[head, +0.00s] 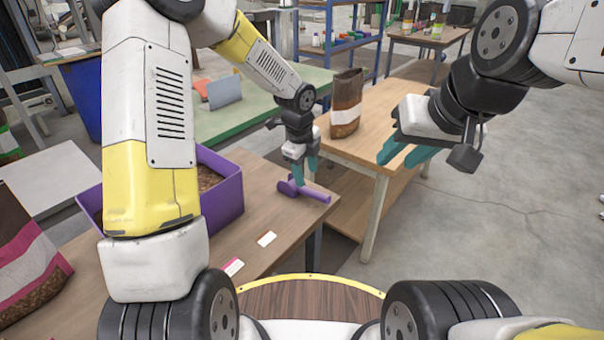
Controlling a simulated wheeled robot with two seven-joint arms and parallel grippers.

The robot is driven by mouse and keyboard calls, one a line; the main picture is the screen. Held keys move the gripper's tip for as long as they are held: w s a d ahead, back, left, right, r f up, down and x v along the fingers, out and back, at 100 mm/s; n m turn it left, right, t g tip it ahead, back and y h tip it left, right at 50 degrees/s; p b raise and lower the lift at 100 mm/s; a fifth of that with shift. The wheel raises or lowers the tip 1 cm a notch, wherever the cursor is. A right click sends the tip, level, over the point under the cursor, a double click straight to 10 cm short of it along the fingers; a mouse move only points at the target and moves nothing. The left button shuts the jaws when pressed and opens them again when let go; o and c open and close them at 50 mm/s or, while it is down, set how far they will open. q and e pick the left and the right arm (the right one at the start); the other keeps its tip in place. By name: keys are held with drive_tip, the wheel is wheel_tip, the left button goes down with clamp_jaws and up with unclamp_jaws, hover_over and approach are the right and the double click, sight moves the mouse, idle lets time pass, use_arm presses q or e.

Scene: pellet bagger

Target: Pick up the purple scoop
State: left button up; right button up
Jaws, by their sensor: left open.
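The purple scoop (315,194) lies on the brown table near its right corner, its handle pointing right toward the table edge. My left gripper (305,175) is open with its teal fingers pointing down, right at the scoop. The fingertips overlap the scoop in the head view, and I cannot tell whether they touch it. My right gripper (398,160) hangs in the air at the right, in front of the wooden table; its two teal fingers look apart with nothing between them.
A purple bin (228,188) of brown pellets stands on the brown table (262,205), partly hidden by my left arm. A brown and white bag (346,105) stands on the wooden table (385,92). Another bag (30,262) is at far left.

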sight(313, 191)
use_arm(q)
drive_tip(key=shift+m, duration=0.3)
drive_tip(key=f, duration=0.2)
drive_tip(key=w+d+f, duration=0.1)
drive_tip(key=f, duration=0.2)
drive_tip(key=d+f, duration=0.1)
drive_tip(key=f, duration=0.2)
drive_tip(key=shift+w+f, duration=0.25)
drive_tip(key=shift+w, duration=0.1)
drive_tip(key=shift+c, duration=0.3)
clamp_jaws()
